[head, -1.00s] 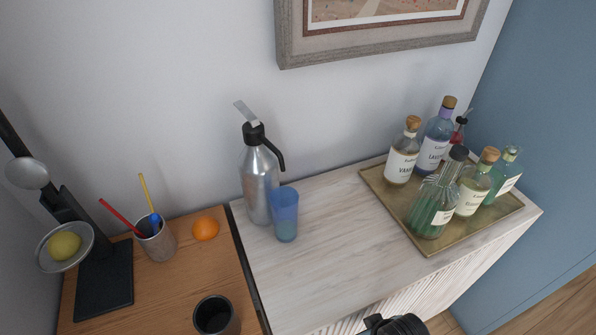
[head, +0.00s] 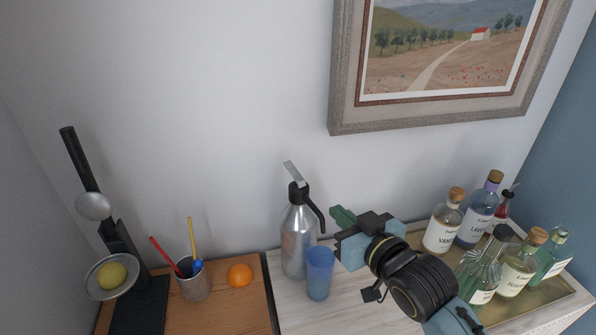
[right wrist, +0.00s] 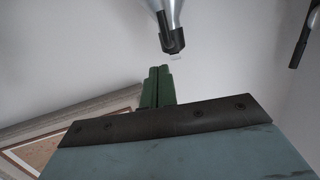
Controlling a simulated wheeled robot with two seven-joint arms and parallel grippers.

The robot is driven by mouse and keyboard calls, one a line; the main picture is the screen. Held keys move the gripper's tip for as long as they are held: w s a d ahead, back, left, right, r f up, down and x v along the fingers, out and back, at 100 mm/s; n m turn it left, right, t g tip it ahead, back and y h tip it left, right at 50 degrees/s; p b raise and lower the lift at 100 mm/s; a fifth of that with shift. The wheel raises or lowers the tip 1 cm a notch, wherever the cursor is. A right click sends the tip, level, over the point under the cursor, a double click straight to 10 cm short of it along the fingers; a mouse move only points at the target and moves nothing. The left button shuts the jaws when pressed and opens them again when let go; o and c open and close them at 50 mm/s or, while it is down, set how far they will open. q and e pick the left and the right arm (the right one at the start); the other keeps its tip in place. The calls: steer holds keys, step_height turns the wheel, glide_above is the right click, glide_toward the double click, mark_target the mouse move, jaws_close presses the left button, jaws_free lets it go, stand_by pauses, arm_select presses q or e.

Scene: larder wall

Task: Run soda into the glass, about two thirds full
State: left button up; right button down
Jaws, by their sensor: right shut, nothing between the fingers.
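The soda siphon (head: 298,243), a silver bottle with a black head, curved black spout and raised grey lever, stands upright at the left of the pale cabinet top. The blue see-through glass (head: 319,274) stands just in front of it, below the spout; its lower part looks darker, and I cannot tell its level exactly. My right gripper (head: 340,216) is shut and empty, right of the siphon's head and apart from it. In the right wrist view its green fingers (right wrist: 157,88) are together, with the siphon (right wrist: 170,28) partly seen beyond them. My left gripper is not in view.
A brass tray (head: 540,300) with several bottles stands at the right. On the wooden top at left are an orange (head: 240,275), a cup of stirrers (head: 194,284) and a black stand (head: 140,308) with a lemon (head: 112,276). A framed picture (head: 430,127) hangs above.

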step_height(320, 180, up, 7)
steer(key=w+a+n+t+y, duration=0.1)
steer(key=a+y, duration=0.1)
steer(key=shift+w+a, duration=0.15)
steer(key=shift+a, duration=0.05)
steer(key=p, duration=0.2)
glide_above(296, 174)
steer(key=s, duration=0.2)
steer(key=shift+w+d+r, duration=0.2)
steer(key=shift+d+r, duration=0.2)
steer(key=shift+d, duration=0.05)
steer(key=f, duration=0.2)
steer(key=w+f, duration=0.1)
steer(key=shift+w+a, duration=0.1)
steer(key=shift+a, duration=0.25)
steer(key=shift+w+f, duration=0.1)
steer(key=shift+f, duration=0.4)
steer(key=shift+a, duration=0.1)
